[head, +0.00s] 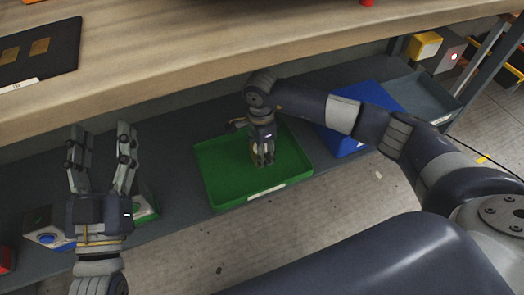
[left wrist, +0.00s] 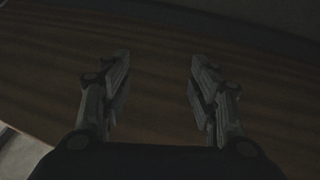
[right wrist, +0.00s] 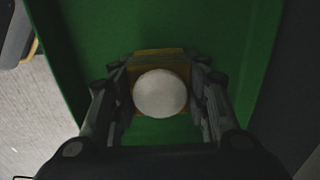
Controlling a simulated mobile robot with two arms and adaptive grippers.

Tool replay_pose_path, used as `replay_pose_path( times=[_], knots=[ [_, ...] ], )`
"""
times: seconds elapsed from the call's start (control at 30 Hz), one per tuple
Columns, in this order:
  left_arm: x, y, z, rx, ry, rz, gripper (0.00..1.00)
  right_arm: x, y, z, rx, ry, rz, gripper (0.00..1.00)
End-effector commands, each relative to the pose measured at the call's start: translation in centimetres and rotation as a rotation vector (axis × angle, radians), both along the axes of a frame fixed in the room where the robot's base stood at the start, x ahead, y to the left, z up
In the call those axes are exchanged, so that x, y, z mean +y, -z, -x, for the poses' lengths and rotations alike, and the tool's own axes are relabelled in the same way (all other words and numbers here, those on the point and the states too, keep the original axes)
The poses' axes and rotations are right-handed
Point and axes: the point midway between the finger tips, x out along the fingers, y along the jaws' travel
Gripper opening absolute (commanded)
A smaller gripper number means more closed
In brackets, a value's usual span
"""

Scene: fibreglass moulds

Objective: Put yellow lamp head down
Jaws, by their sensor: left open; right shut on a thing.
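The yellow lamp head (right wrist: 160,92) shows in the right wrist view as a yellow square housing with a round white dome facing the camera. My right gripper (right wrist: 160,85) is shut on it, one finger on each side. In the head view, the right gripper (head: 263,163) points down inside the green tray (head: 222,166), and a little of the lamp head shows at its fingertips. I cannot tell whether the lamp head touches the tray floor. My left gripper (head: 101,135) is open and empty at the left, with its fingers up; it also shows open in the left wrist view (left wrist: 160,75).
The green tray sits on a grey lower shelf (head: 170,160) under a wooden worktop (head: 180,60). A blue tray (head: 385,95) lies to its right. A yellow box (head: 424,45) stands further right. A small box with a blue button (head: 46,237) lies near the left gripper.

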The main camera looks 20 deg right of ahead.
Motion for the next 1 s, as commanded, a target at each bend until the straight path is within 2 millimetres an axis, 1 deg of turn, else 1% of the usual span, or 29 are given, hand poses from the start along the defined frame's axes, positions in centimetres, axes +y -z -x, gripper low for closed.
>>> replay_pose_path(
  times=[0.33, 1.0],
  knots=[
    [0.0, -0.2, 0.1, -0.013, 0.0, 0.003, 0.55, 0.0, 0.1, 0.0, -0.001, 0.0, -0.001, 0.05],
    [-0.1, -2.1, 0.9, -0.114, 0.007, 0.031, 0.55, 0.0, 0.6, 0.0, 0.0, 0.0, 0.0, 0.05]
  ],
)
